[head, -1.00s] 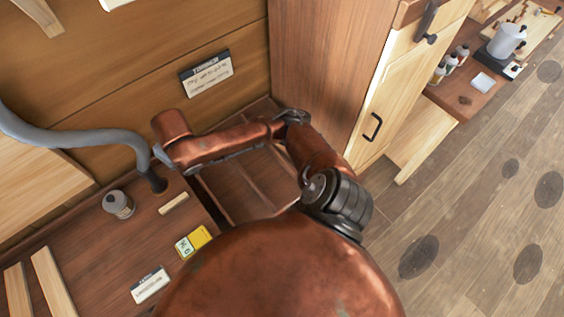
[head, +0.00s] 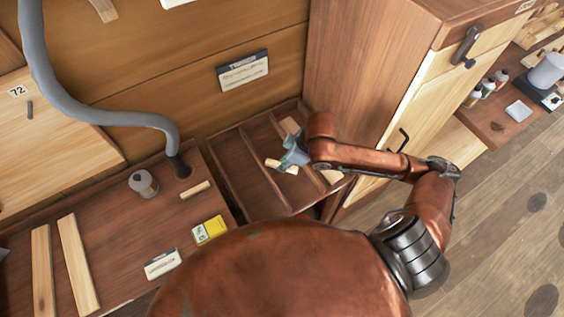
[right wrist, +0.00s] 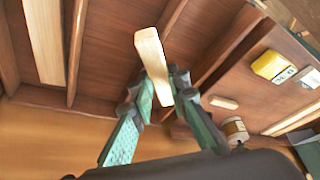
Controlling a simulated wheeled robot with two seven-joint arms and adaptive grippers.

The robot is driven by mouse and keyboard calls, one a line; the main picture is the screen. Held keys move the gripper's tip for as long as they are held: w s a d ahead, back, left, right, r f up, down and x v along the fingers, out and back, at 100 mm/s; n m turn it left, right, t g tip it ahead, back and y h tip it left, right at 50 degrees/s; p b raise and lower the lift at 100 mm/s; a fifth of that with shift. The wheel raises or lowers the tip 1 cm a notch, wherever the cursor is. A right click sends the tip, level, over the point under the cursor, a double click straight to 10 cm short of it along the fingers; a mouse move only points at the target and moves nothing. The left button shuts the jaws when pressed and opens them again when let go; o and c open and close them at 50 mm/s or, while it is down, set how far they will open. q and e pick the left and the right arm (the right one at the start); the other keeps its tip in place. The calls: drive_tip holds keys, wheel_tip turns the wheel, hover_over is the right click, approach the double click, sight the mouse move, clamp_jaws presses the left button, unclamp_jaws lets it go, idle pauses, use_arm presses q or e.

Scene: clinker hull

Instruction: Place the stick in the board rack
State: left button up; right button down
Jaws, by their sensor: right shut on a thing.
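The board rack (head: 243,170) is a brown wooden tray with upright dividers, beside the cabinet in the head view; its dividers and compartments also show in the right wrist view (right wrist: 108,50). My right gripper (head: 292,158) is over the rack, shut on a short pale stick (head: 276,164). In the right wrist view the stick (right wrist: 150,52) juts from between the fingertips (right wrist: 160,92), above the rack's compartments. It looks clear of the rack floor, but the exact height is hard to tell. My left gripper is not in view.
A pale board (right wrist: 43,40) lies in a rack compartment. On the bench left of the rack are another short pale stick (head: 195,189), a grey canister (head: 143,184), a yellow box (head: 210,230) and a label card (head: 162,264). The cabinet (head: 365,80) stands close on the right.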

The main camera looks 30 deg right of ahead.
drive_tip(key=s+f+n+g+y+p, duration=0.1)
drive_tip(key=s+f+n+g+p, duration=0.2)
drive_tip(key=s+n, duration=0.75)
drive_tip(key=b, duration=0.5)
hover_over(291, 183)
drive_tip(key=d, duration=0.1)
drive_tip(key=shift+m+g, duration=0.3)
drive_tip(key=shift+m, duration=0.15)
drive_tip(key=f, duration=0.9)
drive_tip(key=shift+s+f, duration=0.25)
drive_tip(key=shift+f, duration=0.1)
drive_tip(key=shift+w+d+f, duration=0.15)
drive_tip(key=shift+w+f, duration=0.3)
drive_tip(key=shift+f, duration=0.25)
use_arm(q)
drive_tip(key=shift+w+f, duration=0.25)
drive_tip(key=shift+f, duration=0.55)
use_arm(e)
drive_tip(key=shift+f, duration=1.35)
drive_tip(key=shift+f, duration=0.1)
drive_tip(key=c, duration=1.8)
unclamp_jaws()
drive_tip(key=shift+c, duration=0.2)
